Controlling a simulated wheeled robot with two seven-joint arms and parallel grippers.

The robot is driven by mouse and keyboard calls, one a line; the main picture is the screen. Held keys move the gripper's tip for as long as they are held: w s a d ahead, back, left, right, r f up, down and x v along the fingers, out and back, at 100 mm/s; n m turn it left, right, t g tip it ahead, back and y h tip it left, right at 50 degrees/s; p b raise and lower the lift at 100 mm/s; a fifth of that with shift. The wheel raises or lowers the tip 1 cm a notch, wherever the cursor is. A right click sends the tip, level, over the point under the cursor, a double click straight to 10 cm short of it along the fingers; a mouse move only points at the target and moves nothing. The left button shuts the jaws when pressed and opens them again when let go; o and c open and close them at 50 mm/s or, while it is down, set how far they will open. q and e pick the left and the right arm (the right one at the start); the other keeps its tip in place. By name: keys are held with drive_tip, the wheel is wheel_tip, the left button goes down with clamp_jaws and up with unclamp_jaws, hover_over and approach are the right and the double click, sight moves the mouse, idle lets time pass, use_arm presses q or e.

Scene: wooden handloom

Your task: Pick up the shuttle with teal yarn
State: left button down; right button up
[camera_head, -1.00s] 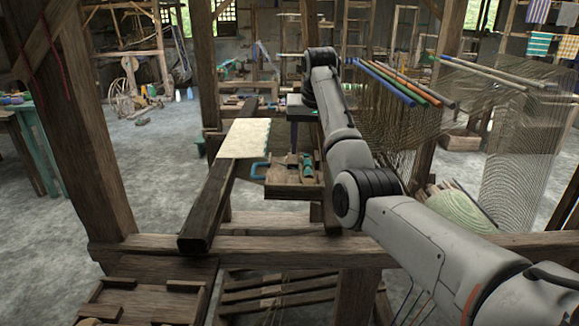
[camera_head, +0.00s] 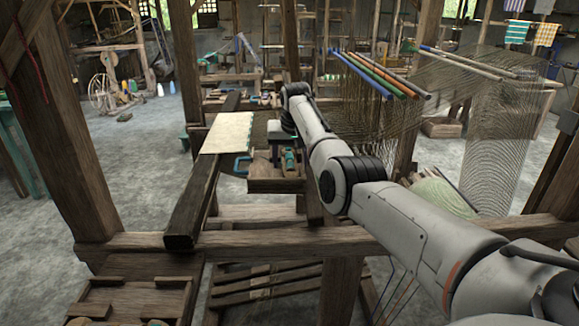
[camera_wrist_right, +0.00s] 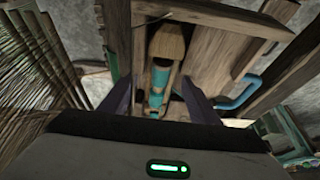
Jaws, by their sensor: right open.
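The shuttle with teal yarn (camera_wrist_right: 158,76) lies in a small wooden tray, and its pale wooden end (camera_wrist_right: 167,42) points toward the top of the right wrist view. Its teal part also shows in the head view (camera_head: 290,160). My right gripper (camera_wrist_right: 160,103) is open, with one dark finger on each side of the shuttle's near part. I cannot tell whether the fingers touch it. In the head view the right gripper (camera_head: 279,152) is just above the tray, and partly hides it. My left gripper is not in view.
The wooden tray (camera_head: 275,186) sits beside a dark loom beam (camera_head: 190,207) carrying a cream cloth (camera_head: 229,133). A blue looped handle (camera_wrist_right: 235,95) is close to the gripper's right finger. Colored rods (camera_head: 380,75) and hanging threads stand to the right.

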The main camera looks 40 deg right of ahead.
drive_tip(key=c, duration=1)
drive_tip(key=shift+c, duration=1)
drive_tip(key=shift+r, duration=0.1)
